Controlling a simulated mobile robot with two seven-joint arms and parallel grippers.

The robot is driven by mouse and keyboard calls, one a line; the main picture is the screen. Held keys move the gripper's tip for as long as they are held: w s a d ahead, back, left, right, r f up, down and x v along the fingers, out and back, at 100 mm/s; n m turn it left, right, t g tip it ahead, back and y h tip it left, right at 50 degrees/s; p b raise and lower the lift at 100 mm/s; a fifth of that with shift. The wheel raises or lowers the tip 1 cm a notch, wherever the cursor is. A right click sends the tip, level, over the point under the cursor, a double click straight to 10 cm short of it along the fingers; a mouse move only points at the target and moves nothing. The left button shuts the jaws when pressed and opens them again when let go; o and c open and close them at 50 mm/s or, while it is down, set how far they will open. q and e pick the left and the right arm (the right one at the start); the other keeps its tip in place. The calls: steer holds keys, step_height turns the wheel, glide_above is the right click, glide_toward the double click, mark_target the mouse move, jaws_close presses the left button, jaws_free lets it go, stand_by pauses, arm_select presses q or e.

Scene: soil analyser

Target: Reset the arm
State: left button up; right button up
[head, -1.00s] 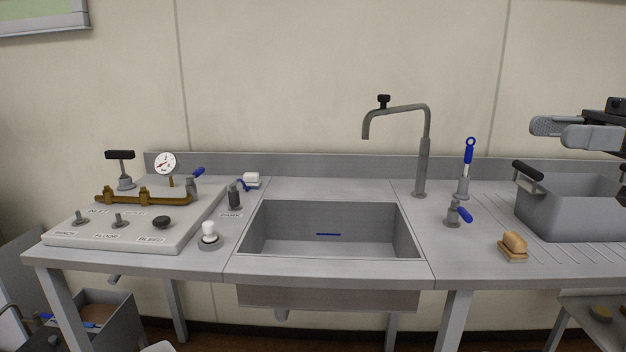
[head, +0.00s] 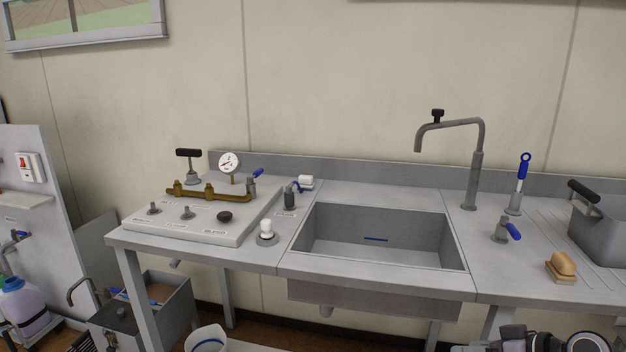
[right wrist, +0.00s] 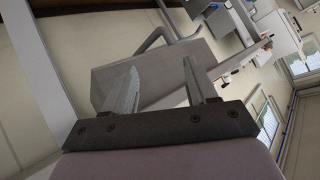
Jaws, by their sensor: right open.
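My right gripper (right wrist: 160,88) shows in the right wrist view with its two grey fingers apart and nothing between them. In that view the picture is tilted, and a grey surface lies beyond the fingers. In the head view, parts of my right arm show at the bottom right edge, below the front of the bench. My left gripper is not in view.
A steel sink (head: 378,279) is set in the bench, with a tall tap (head: 473,180) behind it. A panel with brass valves (head: 211,194) stands at the left. A grey basin (head: 597,232) and a brush (head: 562,264) are at the right. A white bucket (head: 207,340) stands below.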

steer(key=s+a+f+m+h+p, duration=0.1)
steer(key=s+a+f+h+p, duration=0.3)
steer(key=s+f, duration=0.75)
steer(key=s+a+t, duration=0.2)
steer(key=s+a, duration=0.5)
steer(key=s, duration=0.4)
steer(key=shift+s+f+h, duration=0.15)
steer(key=shift+s+h, duration=0.1)
steer(key=shift+h, duration=0.15)
stand_by(0.4)
